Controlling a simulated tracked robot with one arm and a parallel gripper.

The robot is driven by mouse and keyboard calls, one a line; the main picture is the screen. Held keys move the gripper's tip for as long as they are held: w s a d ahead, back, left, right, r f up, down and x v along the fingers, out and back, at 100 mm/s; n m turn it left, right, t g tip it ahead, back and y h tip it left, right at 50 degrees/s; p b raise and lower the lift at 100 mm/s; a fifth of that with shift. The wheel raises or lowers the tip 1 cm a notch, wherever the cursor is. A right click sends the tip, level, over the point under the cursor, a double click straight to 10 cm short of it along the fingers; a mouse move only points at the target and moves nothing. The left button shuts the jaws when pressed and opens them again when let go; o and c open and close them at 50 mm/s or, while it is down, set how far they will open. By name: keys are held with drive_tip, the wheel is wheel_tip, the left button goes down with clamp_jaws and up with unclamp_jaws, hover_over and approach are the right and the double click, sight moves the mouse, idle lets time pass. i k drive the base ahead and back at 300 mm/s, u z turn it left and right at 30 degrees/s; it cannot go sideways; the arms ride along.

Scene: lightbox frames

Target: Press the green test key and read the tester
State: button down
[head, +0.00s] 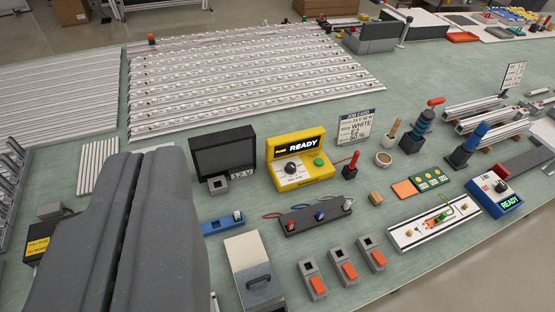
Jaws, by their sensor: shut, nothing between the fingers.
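The yellow tester (301,179) stands upright near the middle of the bench. A smaller blue tester (490,202) with a lit green READY display and a red part stands at the right. My gripper (156,152) fills the lower left, its two dark grey fingers together with only a thin seam between them. It is left of the yellow tester and apart from the green key in the picture.
A dark box marked 12 V (224,158) stands left of the tester; a job card (356,127) stands behind it at right. A dark strip with coloured terminals (317,217) and a red-handled tool (350,165) are close by. Long light strips (250,80) cover the back.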

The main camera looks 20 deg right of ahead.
sight(318, 162)
drive_tip(key=u, duration=2.1)
drive_tip(key=k, duration=1.85)
drive_tip(key=z, duration=1.85)
drive_tip(key=i, duration=1.1)
drive_tip(key=z, duration=0.1)
